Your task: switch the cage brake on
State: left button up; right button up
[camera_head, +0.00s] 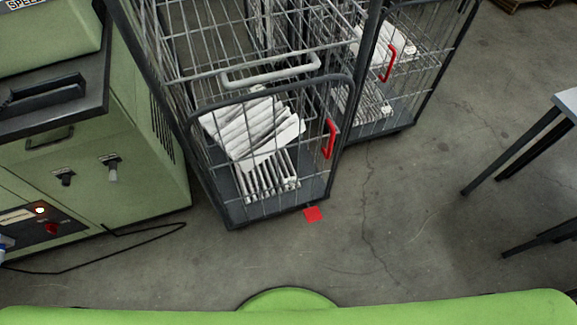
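A wire roll cage (262,211) with a dark base and frame stands at the centre, next to the green machine. Pleated white-grey filters (254,132) lie inside it. A grey bar handle (270,72) crosses its near side. A red handle (330,139) is on its right side. A flat red tab (313,214) sticks out low at the cage's near bottom edge; it looks like a brake pedal, but whether it is up or down I cannot tell. The cage's wheels are hidden. Neither of my grippers is in view.
A second cage (408,124) with filters and a red handle stands behind to the right. A green machine (148,165) with switches is at left, its black cable (150,236) on the floor. Table legs (515,150) stand at right. The floor (400,230) between is clear.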

aim_at(313, 214)
jog(key=z, duration=0.4)
jog(key=i+l+u, duration=0.15)
jog(key=l+u, duration=0.2)
jog(key=l, duration=0.4)
jog(key=l+u, duration=0.35)
jog(key=l, duration=0.45)
jog(key=l+u, duration=0.35)
jog(key=l, duration=0.45)
